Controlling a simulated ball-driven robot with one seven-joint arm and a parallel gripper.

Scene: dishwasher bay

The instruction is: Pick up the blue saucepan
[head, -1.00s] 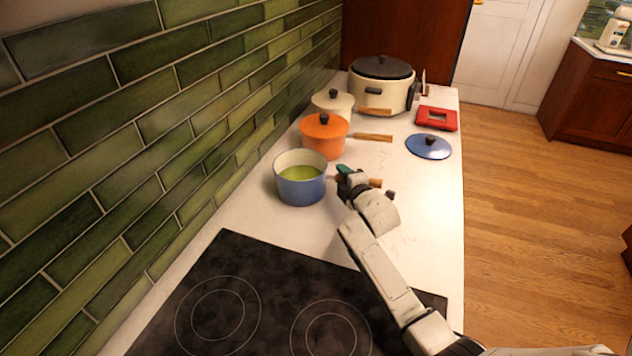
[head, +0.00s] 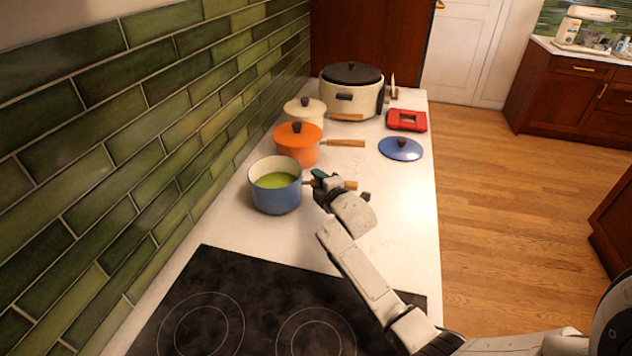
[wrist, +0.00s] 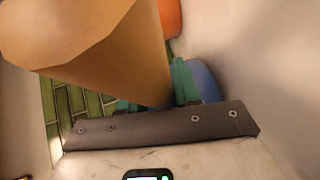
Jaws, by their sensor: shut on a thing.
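The blue saucepan (head: 275,197), with a pale inside and green contents (head: 277,181), stands upright on the white counter. Its wooden handle (head: 348,185) points right. My gripper (head: 320,178) is at the right of the pan, shut on this handle. In the wrist view the handle (wrist: 100,60) runs large between my teal fingertips (wrist: 155,98), and a bit of the blue pan (wrist: 205,80) shows behind them. My gripper hides part of the handle in the head view. The pan appears to rest on the counter.
An orange lidded pan (head: 298,150) stands close behind, then a cream pot (head: 303,113) and a large cooker (head: 352,98). A blue lid (head: 401,149) and red trivet (head: 407,120) lie at the right. The green tiled wall (head: 150,140) is left; the black cooktop (head: 260,300) is in front.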

